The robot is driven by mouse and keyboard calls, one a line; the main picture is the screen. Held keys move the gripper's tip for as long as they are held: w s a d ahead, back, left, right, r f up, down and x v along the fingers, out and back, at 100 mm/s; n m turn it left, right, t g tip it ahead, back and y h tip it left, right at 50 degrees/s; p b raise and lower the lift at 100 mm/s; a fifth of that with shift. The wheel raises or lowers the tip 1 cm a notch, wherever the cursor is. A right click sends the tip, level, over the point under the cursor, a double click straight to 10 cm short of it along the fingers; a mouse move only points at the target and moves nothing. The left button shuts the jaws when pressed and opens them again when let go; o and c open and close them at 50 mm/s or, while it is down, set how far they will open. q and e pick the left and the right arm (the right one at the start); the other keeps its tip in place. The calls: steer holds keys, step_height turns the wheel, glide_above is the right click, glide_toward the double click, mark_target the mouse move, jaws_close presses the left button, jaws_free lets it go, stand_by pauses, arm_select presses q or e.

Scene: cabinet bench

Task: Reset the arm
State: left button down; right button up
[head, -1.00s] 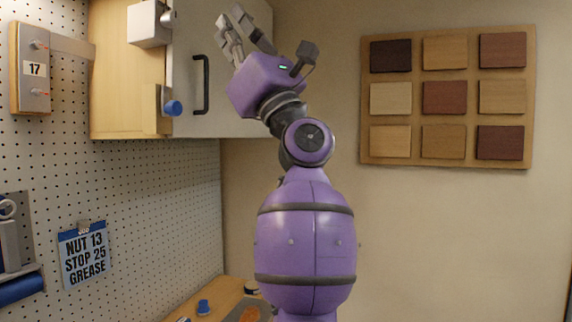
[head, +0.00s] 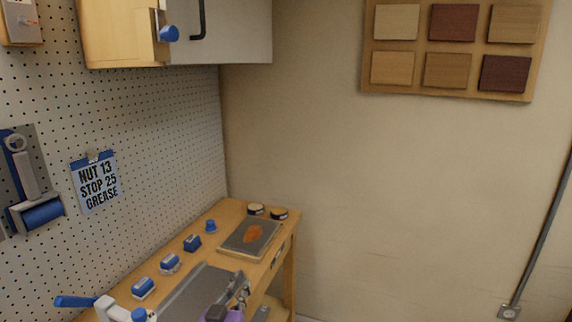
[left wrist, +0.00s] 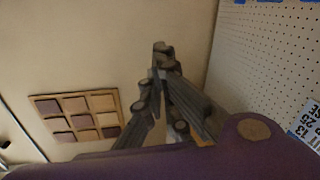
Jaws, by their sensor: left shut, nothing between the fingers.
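My left gripper (head: 241,287) shows at the bottom edge of the head view, in front of the bench top. Its grey fingers point upward and part of its purple body shows below them. In the left wrist view the left gripper (left wrist: 161,52) has its fingers brought together at the tips, with nothing between them. The rest of the left arm is out of the head view. My right gripper is in neither view.
A wooden bench (head: 222,217) holds several blue-topped items and a grey plate (head: 262,229) with an orange patch. A cabinet (head: 235,35) hangs above it. Pegboard (head: 140,130) lines the left, with a sign (head: 97,182).

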arm_select(q)
steer(key=s+a+f+m+g+y, duration=0.1)
steer(key=s+a+f+g, duration=0.2)
steer(key=s+f, duration=0.65)
steer(key=s+a+f+m+g+y, duration=0.1)
steer(key=s+a+f+g, duration=0.1)
steer(key=s+f, duration=0.75)
steer(key=s+a+f+g, duration=0.1)
steer(key=s+f, duration=0.2)
steer(key=s, duration=0.4)
steer(key=s+a+f+g, duration=0.1)
steer(key=s+a+f, duration=0.1)
steer(key=s+f, duration=0.2)
steer(key=s+a+f+n+g+p, duration=0.1)
steer(key=s+f+g, duration=0.1)
steer(key=s, duration=0.8)
steer(key=shift+a+f+y, duration=0.15)
steer(key=shift+f+y, duration=0.15)
steer(key=shift+f, duration=0.4)
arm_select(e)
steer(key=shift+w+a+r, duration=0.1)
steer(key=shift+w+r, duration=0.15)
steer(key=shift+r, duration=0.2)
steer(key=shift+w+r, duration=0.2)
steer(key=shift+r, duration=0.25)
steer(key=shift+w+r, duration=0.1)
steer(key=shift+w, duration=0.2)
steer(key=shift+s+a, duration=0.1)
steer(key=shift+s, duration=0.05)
